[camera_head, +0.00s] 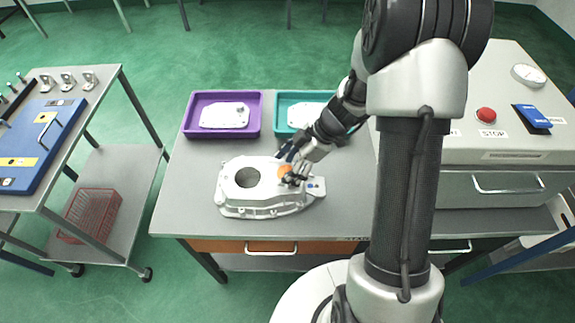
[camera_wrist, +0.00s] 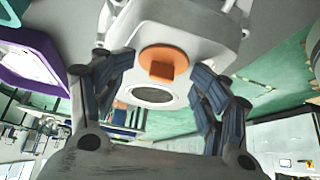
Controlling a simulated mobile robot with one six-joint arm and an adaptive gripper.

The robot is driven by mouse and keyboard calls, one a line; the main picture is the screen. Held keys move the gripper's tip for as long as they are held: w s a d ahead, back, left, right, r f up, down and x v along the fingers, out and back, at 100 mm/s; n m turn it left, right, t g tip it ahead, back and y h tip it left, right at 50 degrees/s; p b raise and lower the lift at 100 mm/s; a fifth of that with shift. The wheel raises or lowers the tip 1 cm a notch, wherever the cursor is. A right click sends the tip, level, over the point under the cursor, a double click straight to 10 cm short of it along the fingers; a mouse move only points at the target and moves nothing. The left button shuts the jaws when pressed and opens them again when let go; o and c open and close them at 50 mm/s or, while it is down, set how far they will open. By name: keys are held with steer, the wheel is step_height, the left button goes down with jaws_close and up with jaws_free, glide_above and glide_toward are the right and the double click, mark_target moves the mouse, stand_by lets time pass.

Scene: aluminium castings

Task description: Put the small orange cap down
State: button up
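The small orange cap (camera_wrist: 163,61) is a round disc with a raised square grip. It lies against the top of the pale aluminium casting (camera_wrist: 198,16), beside the casting's round opening. In the head view the cap (camera_head: 284,171) shows partly behind my fingers, and the casting (camera_head: 262,203) lies on the grey table. My gripper (camera_head: 291,167) is low over the casting's right part. In the wrist view its two fingers stand apart on either side of the cap, with visible gaps to its grip. Whether the cap is fully seated cannot be told.
A purple tray (camera_head: 186,128) and a teal tray (camera_head: 279,97) with pale castings stand behind on the grey table (camera_head: 190,165). A grey cabinet with a red stop button (camera_head: 486,115) is at right. A trolley with a blue board (camera_head: 32,150) is at left.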

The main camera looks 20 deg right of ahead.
steer(key=p+v, duration=0.3)
steer(key=v, duration=0.9)
steer(key=s+a+r+m+h, duration=0.2)
steer(key=s+a+r+m, duration=0.1)
steer(key=s+r, duration=0.25)
steer(key=s+a+r+m+h, duration=0.1)
steer(key=s+a+r+m, duration=0.3)
steer(key=r, duration=0.3)
steer(key=s+r+m+t+h, duration=0.3)
steer(key=s+r+m, duration=0.2)
steer(key=s+m, duration=0.3)
steer(key=shift+s+m, duration=0.3)
steer(key=shift+s, duration=0.85)
steer(key=shift+c, duration=0.3)
